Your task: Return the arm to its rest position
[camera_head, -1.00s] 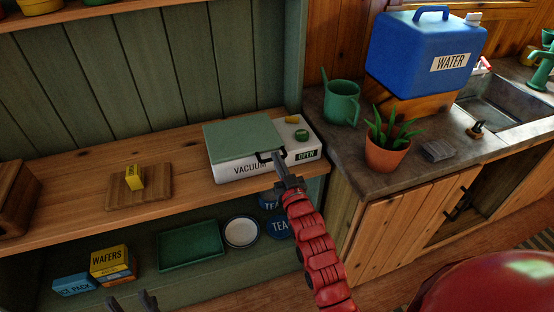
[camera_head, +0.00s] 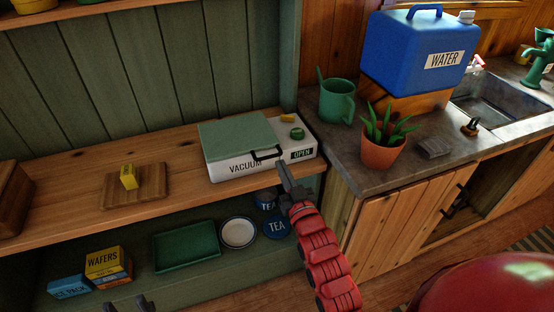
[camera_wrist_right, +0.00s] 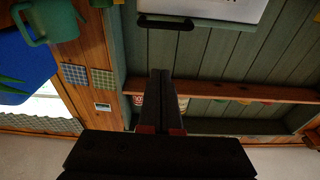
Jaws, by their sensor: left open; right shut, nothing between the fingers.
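My right gripper (camera_head: 283,171), on the red arm, is shut and empty. It is just in front of the vacuum sealer (camera_head: 232,169), below and apart from the black handle (camera_head: 267,153) of its green lid (camera_head: 236,137). The lid lies down flat over the white body, and the display reads "OPEN". In the right wrist view my shut fingers (camera_wrist_right: 161,74) point toward the sealer (camera_wrist_right: 213,8) and its dark handle (camera_wrist_right: 166,21). My left gripper (camera_head: 129,304) shows only its fingertips at the bottom edge, apart and holding nothing visible.
A yellow block (camera_head: 128,178) sits on a wooden board (camera_head: 149,188). A green tray (camera_head: 186,246), plate (camera_head: 238,233) and tea tins (camera_head: 276,228) are on the lower shelf. A mug (camera_head: 336,101), potted plant (camera_head: 381,152) and water jug (camera_head: 414,60) stand on the right counter.

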